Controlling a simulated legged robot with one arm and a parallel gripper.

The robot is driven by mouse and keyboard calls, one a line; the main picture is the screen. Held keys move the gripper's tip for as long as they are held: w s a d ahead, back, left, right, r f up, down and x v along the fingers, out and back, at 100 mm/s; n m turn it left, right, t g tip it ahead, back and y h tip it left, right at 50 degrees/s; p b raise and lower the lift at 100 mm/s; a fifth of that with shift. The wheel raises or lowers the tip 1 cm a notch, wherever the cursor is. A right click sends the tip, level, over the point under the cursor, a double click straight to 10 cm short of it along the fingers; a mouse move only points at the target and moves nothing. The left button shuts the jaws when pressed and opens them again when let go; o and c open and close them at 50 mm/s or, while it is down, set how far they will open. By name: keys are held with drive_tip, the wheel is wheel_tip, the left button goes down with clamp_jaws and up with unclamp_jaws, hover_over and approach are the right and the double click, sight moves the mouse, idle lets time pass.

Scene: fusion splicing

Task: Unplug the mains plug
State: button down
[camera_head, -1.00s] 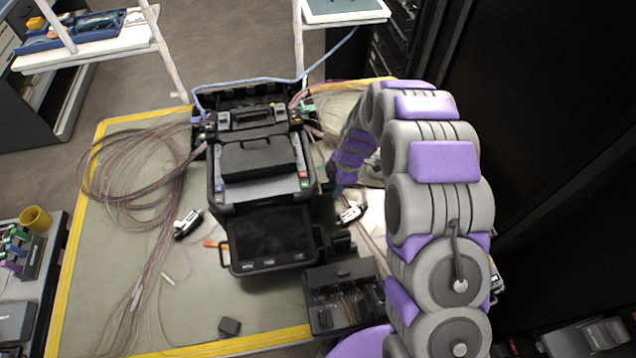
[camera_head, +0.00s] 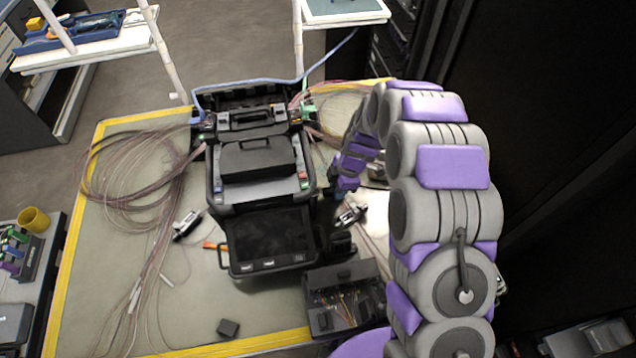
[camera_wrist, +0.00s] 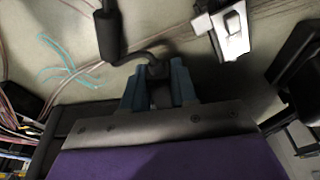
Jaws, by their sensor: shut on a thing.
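My gripper (camera_wrist: 158,86) shows in the wrist view with its blue fingers shut on a small dark plug (camera_wrist: 157,70). A black cable runs from the plug to a thick black cylinder (camera_wrist: 108,36) at the upper left. The plug's far end and any socket around it are hidden, so I cannot tell whether it is seated. In the head view my gripper end is low beside the right side of the black fusion splicer (camera_head: 258,192), mostly hidden by my arm, and the plug cannot be made out.
A black and white hand tool (camera_head: 350,214) lies close to my gripper; a metal and white tool (camera_wrist: 230,32) shows in the wrist view. An open black box (camera_head: 345,300) stands in front. Loose fibre coils (camera_head: 130,185) cover the mat's left side.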

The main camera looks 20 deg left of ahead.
drive_tip(key=shift+f+b, duration=0.55)
drive_tip(key=shift+f, duration=0.1)
drive_tip(key=c, duration=0.8)
unclamp_jaws()
drive_tip(key=p+v, duration=0.3)
drive_tip(key=v, duration=1.4)
drive_tip(key=shift+w+p, duration=0.15)
drive_tip(key=shift+p, duration=0.25)
drive_tip(key=shift+d+r, duration=0.1)
